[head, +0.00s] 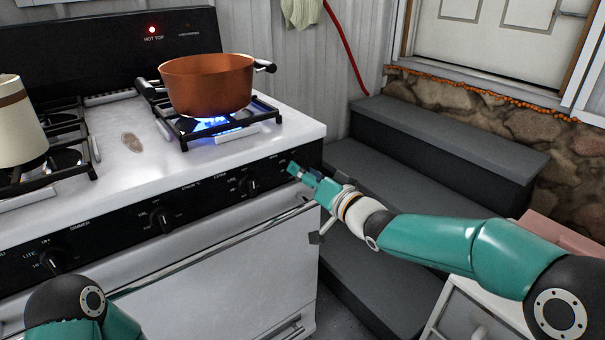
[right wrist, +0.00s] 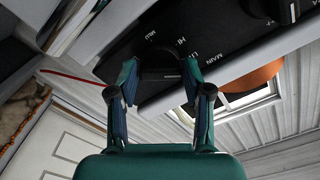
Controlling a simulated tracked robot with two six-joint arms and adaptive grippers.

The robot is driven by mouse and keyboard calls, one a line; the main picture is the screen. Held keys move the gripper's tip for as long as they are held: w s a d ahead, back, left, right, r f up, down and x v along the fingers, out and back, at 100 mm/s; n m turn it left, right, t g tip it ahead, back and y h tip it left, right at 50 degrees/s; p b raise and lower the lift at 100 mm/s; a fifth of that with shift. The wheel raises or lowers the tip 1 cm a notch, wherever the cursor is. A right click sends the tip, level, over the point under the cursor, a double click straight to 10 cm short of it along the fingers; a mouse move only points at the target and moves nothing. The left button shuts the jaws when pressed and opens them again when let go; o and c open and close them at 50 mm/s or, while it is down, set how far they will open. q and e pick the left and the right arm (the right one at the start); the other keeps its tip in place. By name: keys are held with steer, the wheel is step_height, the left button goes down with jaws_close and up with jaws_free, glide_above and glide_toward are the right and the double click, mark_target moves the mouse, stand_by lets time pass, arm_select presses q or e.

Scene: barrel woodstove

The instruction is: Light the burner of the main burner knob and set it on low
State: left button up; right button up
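The copper pot (head: 207,85) sits on the right-hand burner grate (head: 247,132), and a blue flame (head: 212,123) burns under it. My right gripper (head: 297,173) is at the right end of the black control panel, at the rightmost knob, which it hides in the head view. In the right wrist view my right gripper (right wrist: 159,70) has its fingers spread on either side of a dark knob (right wrist: 160,55), with HI, LITE and MAIN printed beside it. I cannot tell whether the fingertips touch it. My left arm shows at the bottom left; its gripper is out of view.
More knobs sit along the panel, one (head: 250,186) just left of my right gripper. A pale pot (head: 18,125) stands on the left grates. The oven door handle (head: 215,245) runs below the panel. Grey steps (head: 400,175) lie to the right. A red hot-top light (head: 152,30) glows.

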steer(key=c, duration=0.5)
steer(key=shift+a, duration=0.3)
steer(key=shift+c, duration=0.3)
steer(key=shift+d+f, duration=0.1)
steer(key=shift+d, duration=0.1)
